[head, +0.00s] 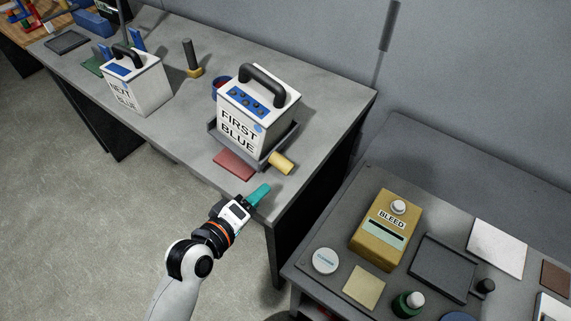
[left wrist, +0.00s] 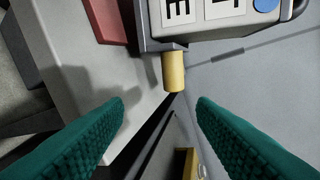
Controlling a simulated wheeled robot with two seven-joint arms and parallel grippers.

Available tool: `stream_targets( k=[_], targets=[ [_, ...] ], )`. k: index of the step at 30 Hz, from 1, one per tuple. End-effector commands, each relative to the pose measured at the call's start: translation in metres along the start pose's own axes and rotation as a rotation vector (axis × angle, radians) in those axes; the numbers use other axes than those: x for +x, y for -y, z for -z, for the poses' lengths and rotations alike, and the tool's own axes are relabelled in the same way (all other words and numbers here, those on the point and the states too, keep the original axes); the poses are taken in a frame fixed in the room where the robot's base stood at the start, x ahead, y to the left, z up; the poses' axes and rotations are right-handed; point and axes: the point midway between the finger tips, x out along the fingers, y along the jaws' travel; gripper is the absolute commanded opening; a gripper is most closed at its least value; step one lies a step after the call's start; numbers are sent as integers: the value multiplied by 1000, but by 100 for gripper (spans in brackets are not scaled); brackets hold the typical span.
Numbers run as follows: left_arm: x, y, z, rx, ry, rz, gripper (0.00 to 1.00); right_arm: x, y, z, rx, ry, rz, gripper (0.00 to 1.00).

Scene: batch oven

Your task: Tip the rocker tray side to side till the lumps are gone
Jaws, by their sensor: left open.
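A dark grey tray (head: 266,161) with a yellow handle (head: 282,163) stands near the front edge of the grey table. A white box (head: 257,110) marked "FIRST BLUE" sits in it and hides its inside; I see no lumps. The yellow handle (left wrist: 173,72) also shows in the left wrist view, ahead of and between my fingertips, with the tray's edge (left wrist: 150,45) behind it. My left gripper (head: 264,188), with teal fingers, is open and empty, just short of the handle and apart from it. My right gripper is not in view.
A red pad (head: 234,165) lies in front of the tray. Another white box (head: 137,82) stands farther left. A second table at right holds a yellow "BLEED" box (head: 384,230), a round white lid (head: 325,261) and a dark tray (head: 442,268). A gap separates the tables.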

Motion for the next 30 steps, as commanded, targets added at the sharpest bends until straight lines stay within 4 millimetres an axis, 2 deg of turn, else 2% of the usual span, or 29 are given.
stream_targets(
  k=[3, 8, 21, 25, 30],
  targets=[
    [8, 11, -4, -84, 24, 63, 52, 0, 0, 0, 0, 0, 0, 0],
    [21, 15, -6, -104, 30, 77, 52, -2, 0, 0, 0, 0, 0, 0],
    [103, 21, -9, -99, 29, 73, 52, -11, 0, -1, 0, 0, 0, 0],
    [118, 21, -9, -97, 29, 73, 52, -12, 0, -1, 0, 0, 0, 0],
    [127, 21, -9, -97, 29, 73, 52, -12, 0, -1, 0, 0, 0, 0]
  ],
)
